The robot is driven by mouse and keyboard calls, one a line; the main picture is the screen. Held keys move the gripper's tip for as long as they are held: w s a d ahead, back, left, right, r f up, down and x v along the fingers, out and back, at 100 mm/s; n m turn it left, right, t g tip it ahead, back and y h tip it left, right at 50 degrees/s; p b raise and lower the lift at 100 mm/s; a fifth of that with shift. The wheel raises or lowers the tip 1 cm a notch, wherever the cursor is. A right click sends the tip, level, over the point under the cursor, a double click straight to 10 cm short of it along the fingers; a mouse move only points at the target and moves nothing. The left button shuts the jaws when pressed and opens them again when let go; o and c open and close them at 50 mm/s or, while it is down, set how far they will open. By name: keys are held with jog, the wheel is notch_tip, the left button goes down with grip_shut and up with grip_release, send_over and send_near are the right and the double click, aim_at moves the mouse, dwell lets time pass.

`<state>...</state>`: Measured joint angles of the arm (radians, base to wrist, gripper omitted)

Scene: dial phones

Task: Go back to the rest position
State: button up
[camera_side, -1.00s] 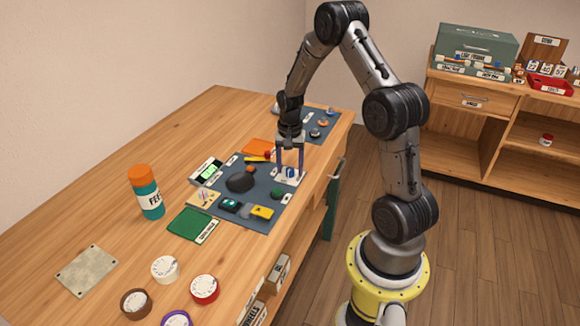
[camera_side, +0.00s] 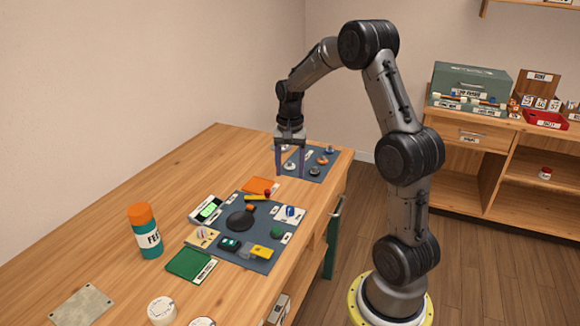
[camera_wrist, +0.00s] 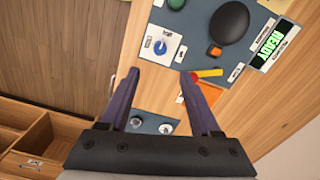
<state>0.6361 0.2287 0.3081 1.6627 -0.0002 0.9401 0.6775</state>
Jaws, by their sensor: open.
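My gripper (camera_side: 290,176) is open and empty, raised above the far part of the wooden workbench. In the wrist view my gripper (camera_wrist: 156,74) shows two spread purple fingers with nothing between them. The near blue-grey mat (camera_side: 247,256) lies on the bench, closer to the side camera than my gripper. It bears a white plate with a blue knob (camera_side: 290,213), which also shows in the wrist view (camera_wrist: 160,47). A black rounded object (camera_side: 240,220) and a green knob (camera_side: 277,232) sit on the same mat.
A far mat (camera_side: 318,174) with several knobs lies near my gripper. A lit green display (camera_side: 207,211), an orange pad (camera_side: 259,186), a teal bottle with orange cap (camera_side: 146,232) and a green pad (camera_side: 188,265) stand around the near mat. A shelf unit (camera_side: 472,157) stands behind.

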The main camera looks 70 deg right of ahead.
jog(key=shift+r, duration=0.3)
jog(key=s+a+r+n+t+h, duration=0.1)
jog(key=a+r+n+t, duration=0.3)
jog(key=a+r, duration=1)
jog(key=s+a+r+n+t, duration=0.1)
jog(key=s+a+r+n, duration=0.1)
jog(key=s+a+n, duration=0.45)
jog(key=s+a+f+n+y, duration=0.1)
jog(key=s+a+f+n, duration=0.3)
jog(key=s, duration=0.5)
jog(key=shift+s+f+t, duration=0.15)
jog(key=shift+f+t, duration=0.15)
jog(key=shift+f, duration=0.25)
